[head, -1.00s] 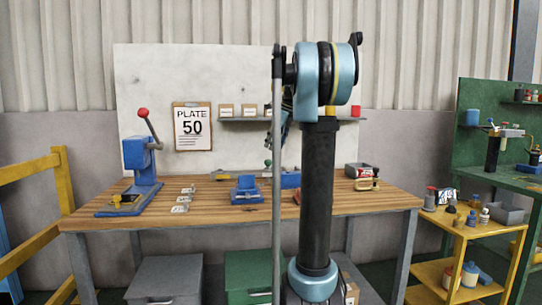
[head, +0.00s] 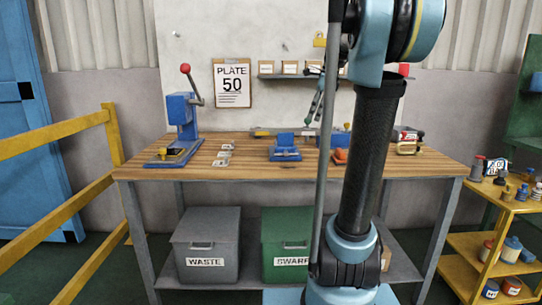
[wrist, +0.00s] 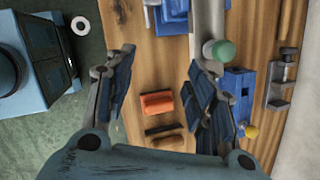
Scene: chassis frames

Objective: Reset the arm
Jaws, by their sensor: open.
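My gripper (wrist: 160,58) is open and empty in the wrist view, its two dark-padded fingers spread apart over the wooden bench top. An orange block (wrist: 156,103) and a brown-and-black brush-like piece (wrist: 165,136) show between and below the fingers; I cannot tell the height above them. A green-topped round thing (wrist: 222,51) and a blue device (wrist: 238,88) show beside the right finger. In the head view my arm stands upright, tilted a little, in front of the bench (head: 240,175); the gripper is mostly hidden behind it.
A blue lever press (head: 183,120), small plates (head: 224,155) and a blue fixture (head: 285,150) stand on the bench. A grey waste bin (head: 207,240) and a green swarf bin (head: 286,230) are below. A yellow railing (head: 60,135) is left, a yellow cart (head: 490,215) right.

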